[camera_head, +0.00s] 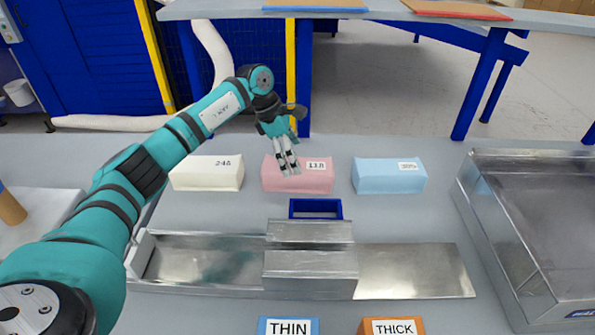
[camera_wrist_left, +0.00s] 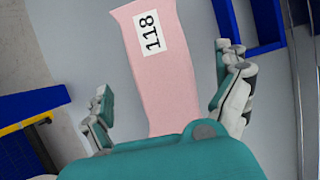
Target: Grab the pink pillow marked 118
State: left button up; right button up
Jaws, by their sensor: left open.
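The pink pillow (camera_head: 308,182) lies on the grey table between a white pillow and a blue pillow. Its white label reads 118 and shows clearly in the left wrist view, where the pillow (camera_wrist_left: 165,80) runs between my fingers. My left gripper (camera_head: 288,168) is open and over the pink pillow, covering part of its front. In the left wrist view the left gripper (camera_wrist_left: 165,100) has its fingers apart, one on each side of the pillow, with gaps of table showing. Whether the fingers touch the pillow is not clear. My right gripper is not in view.
A white pillow (camera_head: 207,174) and a blue pillow (camera_head: 390,176) flank it. In front are a small blue frame (camera_head: 315,208) and a metal press fixture (camera_head: 310,270). THIN (camera_head: 288,327) and THICK (camera_head: 392,327) signs stand at the front. A metal tray (camera_head: 480,215) is at the right.

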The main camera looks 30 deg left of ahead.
pick_arm(q)
jog(key=x, duration=0.1)
jog(key=p+x, duration=0.1)
jog(key=x, duration=0.1)
jog(key=shift+a+f, duration=0.25)
jog(key=shift+f, duration=0.2)
jog(key=shift+d+f, duration=0.2)
jog(key=shift+f, duration=0.25)
jog(key=c, duration=0.8)
